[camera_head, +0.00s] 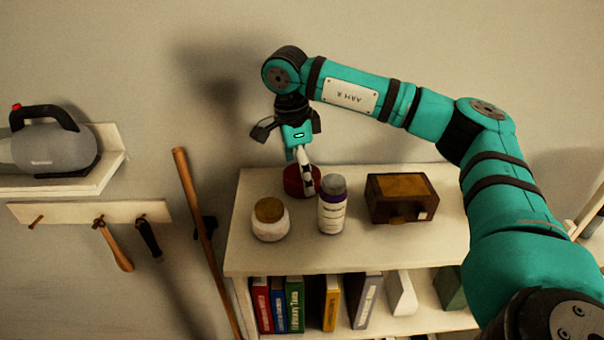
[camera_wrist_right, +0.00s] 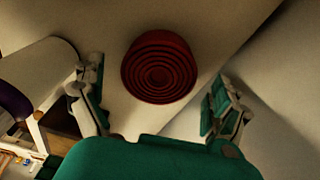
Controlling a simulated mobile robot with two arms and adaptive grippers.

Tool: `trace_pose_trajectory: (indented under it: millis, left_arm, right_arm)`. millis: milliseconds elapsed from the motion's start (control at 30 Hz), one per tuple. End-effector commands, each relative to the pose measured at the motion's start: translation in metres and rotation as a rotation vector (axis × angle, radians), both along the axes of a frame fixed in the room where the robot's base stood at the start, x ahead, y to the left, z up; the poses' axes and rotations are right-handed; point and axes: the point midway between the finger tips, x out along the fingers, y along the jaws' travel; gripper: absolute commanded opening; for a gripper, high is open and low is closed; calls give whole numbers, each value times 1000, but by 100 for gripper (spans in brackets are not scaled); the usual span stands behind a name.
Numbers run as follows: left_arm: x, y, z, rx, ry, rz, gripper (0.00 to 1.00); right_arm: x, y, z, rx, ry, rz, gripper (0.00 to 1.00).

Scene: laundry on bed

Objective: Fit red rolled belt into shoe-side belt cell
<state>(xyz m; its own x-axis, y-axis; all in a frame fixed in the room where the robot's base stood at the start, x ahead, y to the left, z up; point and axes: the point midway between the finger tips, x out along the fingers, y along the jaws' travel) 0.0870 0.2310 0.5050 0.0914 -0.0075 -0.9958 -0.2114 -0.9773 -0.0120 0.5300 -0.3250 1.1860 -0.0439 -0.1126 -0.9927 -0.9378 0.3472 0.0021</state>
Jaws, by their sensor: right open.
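The red rolled belt (camera_head: 291,181) sits on the top board of a white shelf, near its back left edge. In the right wrist view the belt (camera_wrist_right: 159,68) shows as a round coil with concentric rings. My right gripper (camera_head: 305,178) points down at the belt, and its fingers partly cover it in the head view. In the right wrist view the gripper's fingers (camera_wrist_right: 156,82) are spread wide, one to each side of the coil, with visible gaps. It holds nothing. My left gripper is not in view. No shoe or belt cell can be seen.
The white shelf (camera_head: 350,258) also bears a cork-lidded jar (camera_head: 270,222), a grey-capped bottle (camera_head: 332,208) and a brown wooden box (camera_head: 402,198), all close to the belt. Several books (camera_head: 293,303) stand below. A wooden stick (camera_head: 203,240) leans on the wall at left.

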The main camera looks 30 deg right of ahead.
Motion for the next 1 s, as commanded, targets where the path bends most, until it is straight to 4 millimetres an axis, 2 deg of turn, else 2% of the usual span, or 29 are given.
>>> trace_pose_trajectory:
  millis: [267, 800, 1000]
  left_arm:
    - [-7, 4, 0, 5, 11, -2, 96]
    - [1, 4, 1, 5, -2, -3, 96]
    - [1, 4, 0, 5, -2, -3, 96]
  right_arm:
    - [0, 0, -4, 1, -1, 1, 100]
    - [0, 0, -3, 0, -2, 1, 30]
    - [0, 0, -2, 1, -2, 1, 30]
